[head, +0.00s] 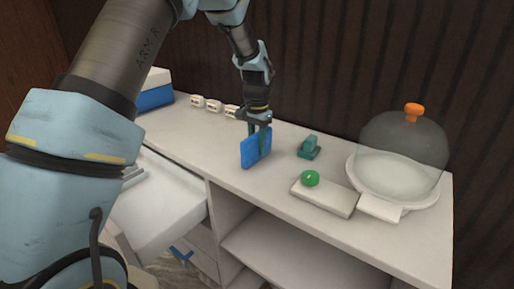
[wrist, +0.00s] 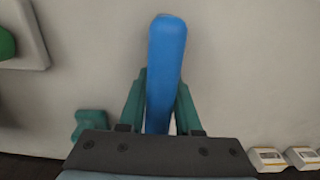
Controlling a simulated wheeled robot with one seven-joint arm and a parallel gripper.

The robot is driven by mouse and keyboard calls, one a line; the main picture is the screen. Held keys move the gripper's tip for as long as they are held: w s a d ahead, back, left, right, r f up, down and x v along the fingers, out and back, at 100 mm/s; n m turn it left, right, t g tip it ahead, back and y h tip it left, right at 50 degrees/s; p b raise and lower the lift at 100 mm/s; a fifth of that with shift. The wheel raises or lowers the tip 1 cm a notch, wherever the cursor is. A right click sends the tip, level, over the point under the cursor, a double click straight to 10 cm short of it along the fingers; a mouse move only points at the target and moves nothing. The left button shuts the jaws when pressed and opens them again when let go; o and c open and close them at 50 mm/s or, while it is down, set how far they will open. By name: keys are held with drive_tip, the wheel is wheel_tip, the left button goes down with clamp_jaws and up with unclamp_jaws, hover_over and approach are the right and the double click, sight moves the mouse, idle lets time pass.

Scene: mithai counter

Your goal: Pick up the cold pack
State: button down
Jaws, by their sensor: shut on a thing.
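The cold pack (head: 250,152) is a flat blue slab standing on its edge. My gripper (head: 259,130) is shut on it from above, with teal fingers on its two sides. In the wrist view the blue cold pack (wrist: 166,62) runs upward from between the fingers of my gripper (wrist: 160,100). The pack's lower edge is close to the white counter top (head: 215,145). I cannot tell whether it touches the counter or is just above it.
Right of the pack are a teal object (head: 310,148), a pale board (head: 322,197) with a green round thing (head: 310,178), and a white dish (head: 425,198) under a clear dome (head: 405,135). Small white boxes (head: 214,106) and a blue-white box (head: 155,97) stand left.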

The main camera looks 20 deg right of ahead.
drive_tip(key=shift+r, duration=0.1)
idle(0.4)
wheel_tip(320, 180, up, 10)
drive_tip(key=shift+f+b, duration=0.1)
drive_tip(key=shift+b, duration=1.05)
